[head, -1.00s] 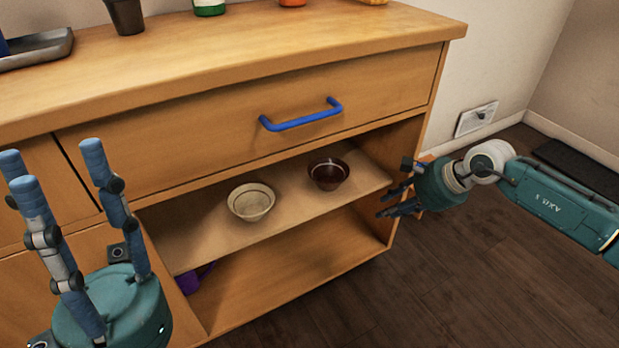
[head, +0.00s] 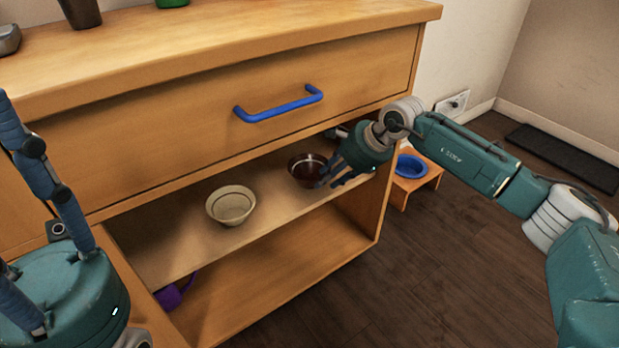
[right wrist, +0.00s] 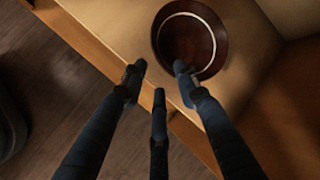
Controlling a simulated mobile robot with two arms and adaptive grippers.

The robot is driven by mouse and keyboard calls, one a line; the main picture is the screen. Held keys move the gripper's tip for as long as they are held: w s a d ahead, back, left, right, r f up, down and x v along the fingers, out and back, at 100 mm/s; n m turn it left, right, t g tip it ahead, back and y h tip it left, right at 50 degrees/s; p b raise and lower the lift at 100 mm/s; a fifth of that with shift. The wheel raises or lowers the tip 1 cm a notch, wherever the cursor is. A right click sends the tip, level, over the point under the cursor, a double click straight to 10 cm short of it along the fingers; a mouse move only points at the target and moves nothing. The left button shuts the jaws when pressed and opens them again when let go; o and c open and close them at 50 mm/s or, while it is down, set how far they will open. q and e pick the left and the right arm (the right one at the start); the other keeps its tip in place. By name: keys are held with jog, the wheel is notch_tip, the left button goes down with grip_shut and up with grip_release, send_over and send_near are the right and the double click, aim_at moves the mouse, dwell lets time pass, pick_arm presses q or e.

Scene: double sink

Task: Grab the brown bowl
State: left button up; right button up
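The brown bowl (head: 302,168) stands upright on the cabinet's upper shelf (head: 165,232), towards its right end. It also shows in the right wrist view (right wrist: 186,48), dark brown with a pale ring inside. My right gripper (head: 335,180) is at the bowl's right side in the head view, partly overlapping its rim. In the right wrist view its fingers (right wrist: 158,80) are spread apart, with nothing between them, and the tips are near the bowl's edge. I cannot tell whether a finger touches it. My left gripper (head: 40,170) is at the left edge, fingers apart and empty, partly cut off.
A cream bowl (head: 231,205) stands left of the brown bowl on the same shelf. Above is a drawer with a blue handle (head: 279,104). A purple item (head: 173,293) lies on the lower shelf. A small wooden stand with a blue bowl (head: 408,166) is on the floor right of the cabinet.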

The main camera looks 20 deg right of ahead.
aim_at(310, 188)
jog(key=b+x, duration=0.1)
jog(key=x, duration=0.1)
jog(key=b+x, duration=0.1)
jog(key=shift+w+a+f, duration=0.1)
jog(key=shift+w+a, duration=0.2)
jog(key=shift+w, duration=0.1)
grip_shut()
